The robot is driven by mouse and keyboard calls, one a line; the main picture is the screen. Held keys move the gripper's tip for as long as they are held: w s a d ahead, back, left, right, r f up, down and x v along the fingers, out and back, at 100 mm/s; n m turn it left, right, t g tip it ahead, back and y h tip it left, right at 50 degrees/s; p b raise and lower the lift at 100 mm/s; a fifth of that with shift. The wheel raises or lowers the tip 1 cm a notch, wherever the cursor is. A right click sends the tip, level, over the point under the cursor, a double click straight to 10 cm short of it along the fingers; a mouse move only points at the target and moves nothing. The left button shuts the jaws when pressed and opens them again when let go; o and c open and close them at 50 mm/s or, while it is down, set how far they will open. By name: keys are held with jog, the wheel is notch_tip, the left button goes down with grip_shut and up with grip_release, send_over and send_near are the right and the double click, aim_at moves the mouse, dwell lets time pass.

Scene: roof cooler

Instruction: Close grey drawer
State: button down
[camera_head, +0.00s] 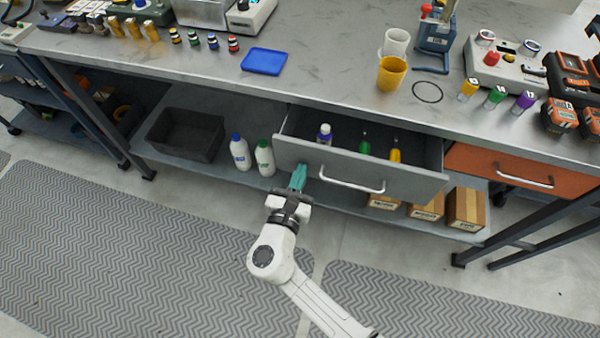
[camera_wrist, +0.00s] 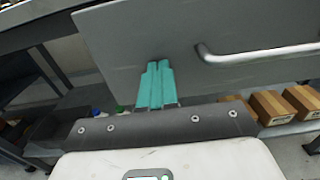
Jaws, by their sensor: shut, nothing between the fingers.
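The grey drawer (camera_head: 359,171) is pulled out under the workbench in the head view, with a silver bar handle (camera_head: 345,183) on its front. My gripper (camera_head: 300,168), with teal fingers, is at the left part of the drawer front, left of the handle. In the wrist view the shut, empty fingers (camera_wrist: 158,68) point at the grey front panel (camera_wrist: 160,35) and seem at or very near it; I cannot tell whether they touch. The handle (camera_wrist: 260,52) is to their right.
An orange drawer (camera_head: 500,168) is shut to the right. The lower shelf holds a dark bin (camera_head: 185,133), two bottles (camera_head: 240,152) and cardboard boxes (camera_head: 466,208). The bench top carries cups, a blue tray (camera_head: 264,61) and devices. Bench legs flank the open floor in front.

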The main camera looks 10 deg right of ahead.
jog(key=b+x, duration=0.5)
jog(key=x, duration=0.8)
jog(key=shift+w+f, duration=0.1)
jog(key=shift+w+d+r, duration=0.15)
jog(key=shift+r, duration=0.1)
